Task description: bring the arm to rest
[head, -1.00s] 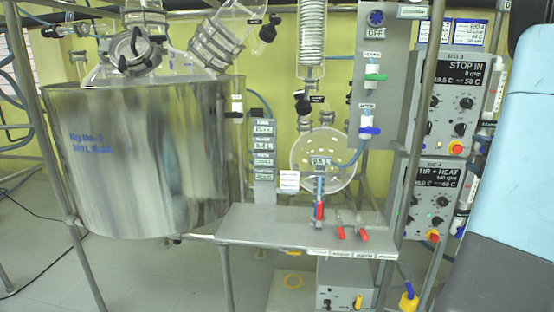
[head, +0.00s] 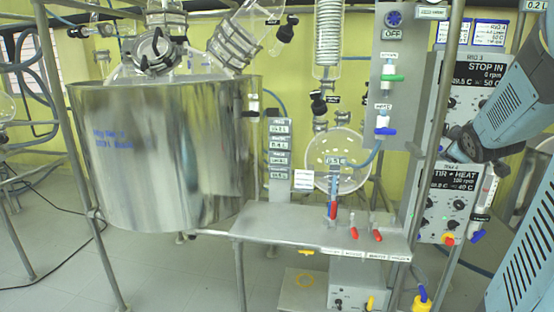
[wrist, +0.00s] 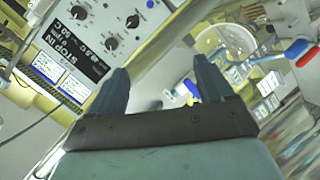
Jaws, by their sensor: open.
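My arm shows as blue-grey links (head: 515,95) at the right of the head view. A dark joint of it stands in front of the right-hand control boxes. My gripper (wrist: 160,72) shows in the wrist view with its two dark blue fingers apart and nothing between them. I cannot make out the fingers in the head view. In the wrist view a control box (wrist: 95,30) reading "STOP IN" lies beyond the left finger, and a blue-handled valve (wrist: 296,52) lies to the right.
A large steel vessel (head: 160,155) with glassware stands at left. A grey bench (head: 300,226) with red-handled valves is in the middle. A valve panel (head: 392,75) and stacked control boxes (head: 452,200) stand close to my arm. Open floor (head: 185,275) lies at front left.

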